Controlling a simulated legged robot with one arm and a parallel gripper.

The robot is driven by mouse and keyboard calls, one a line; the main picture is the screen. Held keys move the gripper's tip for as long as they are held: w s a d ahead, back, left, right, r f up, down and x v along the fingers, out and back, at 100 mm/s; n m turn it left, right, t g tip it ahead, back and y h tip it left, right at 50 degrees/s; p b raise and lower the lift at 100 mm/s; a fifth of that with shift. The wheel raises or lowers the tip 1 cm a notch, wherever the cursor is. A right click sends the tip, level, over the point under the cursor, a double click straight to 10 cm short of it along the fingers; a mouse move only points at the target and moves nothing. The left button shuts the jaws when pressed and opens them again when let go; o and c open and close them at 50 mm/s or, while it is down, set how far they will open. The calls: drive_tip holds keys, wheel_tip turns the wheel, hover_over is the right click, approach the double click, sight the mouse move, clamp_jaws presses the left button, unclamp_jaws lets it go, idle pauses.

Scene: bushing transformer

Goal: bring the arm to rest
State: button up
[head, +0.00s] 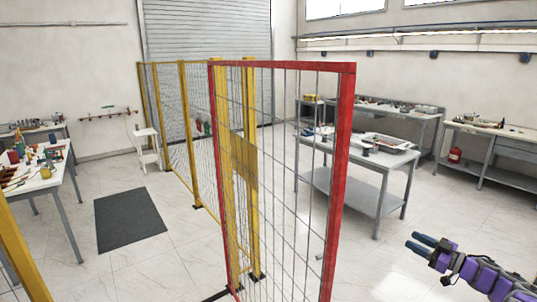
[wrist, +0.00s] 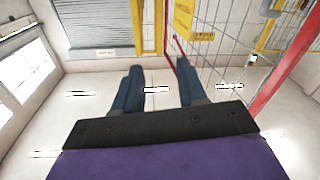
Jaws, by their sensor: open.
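My gripper (head: 422,245) is at the lower right of the head view, on my purple arm, in the air above the pale tiled floor. In the wrist view my gripper (wrist: 157,86) shows two dark blue fingers held apart with nothing between them. The gripper is to the right of the red-framed mesh panel (head: 341,170) and apart from it. The rest of my arm runs out of the head view at the lower right.
A yellow mesh fence (head: 183,130) stands behind the red panel. A dark mat (head: 130,218) lies at left. Open floor surrounds the gripper.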

drive_tip(key=w+a+r+m+t+h+b, duration=0.1)
drive_tip(key=w+r+m+t+h, duration=0.1)
drive_tip(key=w+r+m+h, duration=0.45)
drive_tip(key=w+a+r+m+t+h+b, duration=0.1)
drive_tip(key=w+a+r+h, duration=0.15)
drive_tip(key=r+h, duration=0.45)
drive_tip(key=s+a+f+g+b, duration=0.1)
drive_tip(key=s+a+f+g, duration=0.5)
drive_tip(key=s+a, duration=0.6)
drive_tip(key=s+a+f+m+g+y+b, duration=0.1)
drive_tip(key=s+a+f+g, duration=0.5)
drive_tip(key=s, duration=2.1)
drive_tip(key=s+a+f+m+g+y+b, duration=0.1)
drive_tip(key=s+a+f+g+b, duration=0.2)
drive_tip(key=s+a, duration=1.5)
wheel_tip(320, 180, down, 3)
drive_tip(key=s+g, duration=0.2)
drive_tip(key=g, duration=0.2)
drive_tip(key=shift+s+f, duration=0.15)
drive_tip(key=shift+f, duration=0.05)
drive_tip(key=shift+a+y, duration=0.2)
drive_tip(key=shift+y, duration=0.05)
